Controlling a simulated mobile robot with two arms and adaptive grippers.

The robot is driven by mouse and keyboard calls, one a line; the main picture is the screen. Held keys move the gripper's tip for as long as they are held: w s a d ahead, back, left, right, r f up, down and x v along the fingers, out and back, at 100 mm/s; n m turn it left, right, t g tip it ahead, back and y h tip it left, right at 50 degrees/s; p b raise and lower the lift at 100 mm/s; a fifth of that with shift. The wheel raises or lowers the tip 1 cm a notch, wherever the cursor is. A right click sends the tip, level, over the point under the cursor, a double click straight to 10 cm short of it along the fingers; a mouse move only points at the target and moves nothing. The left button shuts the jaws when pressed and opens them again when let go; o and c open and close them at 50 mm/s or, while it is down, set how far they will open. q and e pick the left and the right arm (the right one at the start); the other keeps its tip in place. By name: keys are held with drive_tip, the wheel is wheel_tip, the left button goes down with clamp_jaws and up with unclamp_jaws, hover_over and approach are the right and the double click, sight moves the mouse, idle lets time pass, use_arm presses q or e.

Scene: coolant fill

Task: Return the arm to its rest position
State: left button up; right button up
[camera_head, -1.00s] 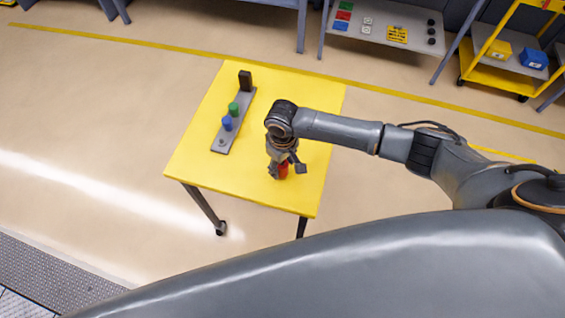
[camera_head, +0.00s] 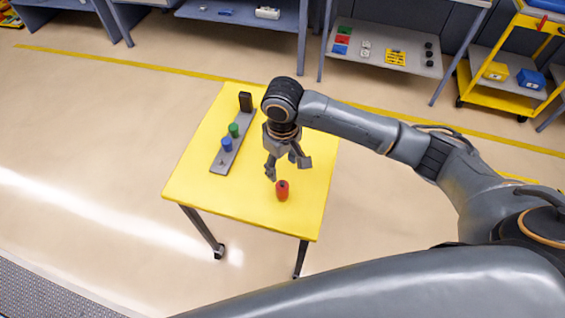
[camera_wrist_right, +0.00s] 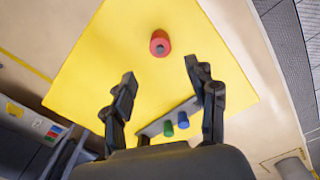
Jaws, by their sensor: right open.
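My right gripper (camera_head: 287,172) is open and empty above the yellow table (camera_head: 205,180) in the head view. Its spread fingers (camera_wrist_right: 160,88) also show in the right wrist view. A red cylinder (camera_head: 282,191) stands on the table, below and apart from the fingers. It also shows in the right wrist view (camera_wrist_right: 160,43), beyond the fingertips. My right arm (camera_head: 350,122) reaches in from the right. My left gripper is not in view.
A grey strip (camera_head: 221,164) on the table holds a blue cylinder (camera_head: 227,145), a green cylinder (camera_head: 234,130) and a dark block (camera_head: 246,101). Shelves with small parts (camera_head: 385,52) and a yellow cart (camera_head: 500,85) stand at the back. Floor around the table is clear.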

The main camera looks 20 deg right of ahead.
drive_tip(key=shift+r, duration=0.5)
drive_tip(key=s+a+f+t+y, duration=0.1)
drive_tip(key=s+a+f+y, duration=0.15)
drive_tip(key=s, duration=0.25)
drive_tip(key=s+a+f+t+y, duration=0.1)
drive_tip(key=s+a, duration=0.2)
drive_tip(key=s, duration=0.2)
drive_tip(key=s+d+f+m+t+h, duration=0.1)
drive_tip(key=s+d+m+t+h, duration=0.2)
drive_tip(key=s+d, duration=0.85)
wheel_tip(320, 180, down, 29)
drive_tip(key=d+g+b, duration=0.1)
drive_tip(key=g+b, duration=0.2)
drive_tip(key=s+d+f+g+b, duration=0.1)
drive_tip(key=s+d+f, duration=0.2)
drive_tip(key=s+f, duration=1.3)
wheel_tip(320, 180, down, 2)
drive_tip(key=shift+f+b, duration=0.1)
drive_tip(key=shift+b, duration=0.2)
